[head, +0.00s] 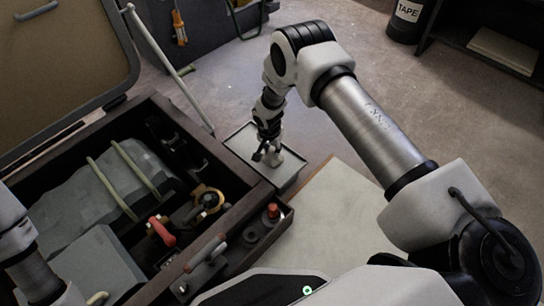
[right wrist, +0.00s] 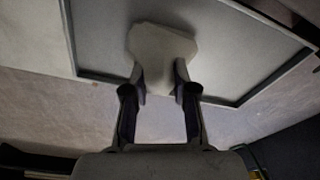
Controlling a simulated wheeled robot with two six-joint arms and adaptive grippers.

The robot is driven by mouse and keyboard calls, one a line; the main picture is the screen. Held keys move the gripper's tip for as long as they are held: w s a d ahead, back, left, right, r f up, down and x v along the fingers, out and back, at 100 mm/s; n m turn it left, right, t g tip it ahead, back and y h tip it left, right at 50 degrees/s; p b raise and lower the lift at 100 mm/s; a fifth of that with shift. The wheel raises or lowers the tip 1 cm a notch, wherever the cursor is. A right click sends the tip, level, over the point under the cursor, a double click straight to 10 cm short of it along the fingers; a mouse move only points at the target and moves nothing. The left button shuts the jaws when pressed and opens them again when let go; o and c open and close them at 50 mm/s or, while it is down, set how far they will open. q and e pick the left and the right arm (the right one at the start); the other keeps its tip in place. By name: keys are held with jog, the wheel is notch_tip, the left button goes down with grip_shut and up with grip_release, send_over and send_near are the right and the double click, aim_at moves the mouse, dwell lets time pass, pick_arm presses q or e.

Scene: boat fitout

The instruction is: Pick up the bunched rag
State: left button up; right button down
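The bunched rag (right wrist: 162,44) is a pale, lumpy cloth, seen in the right wrist view over the grey tray. In the head view the rag (head: 273,158) is small and partly hidden by the gripper. My right gripper (right wrist: 161,82) points down at the tray, its two fingertips drawn in on either side of the rag, with cloth filling the gap between them. In the head view the right gripper (head: 266,153) is low over the tray (head: 288,181). I cannot tell whether the rag is clear of the tray floor. My left gripper is out of view; only part of its arm shows.
An open dark-framed compartment (head: 223,158) left of the tray holds a grey block with straps, a red-handled part (head: 161,231) and a yellow roll (head: 211,199). A red-capped item (head: 272,212) stands in a side caddy. A pale board (head: 335,215) lies right of the tray.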

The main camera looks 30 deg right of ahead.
aim_at(272, 148)
notch_tip(272, 148, up, 10)
jog(key=p, duration=0.5)
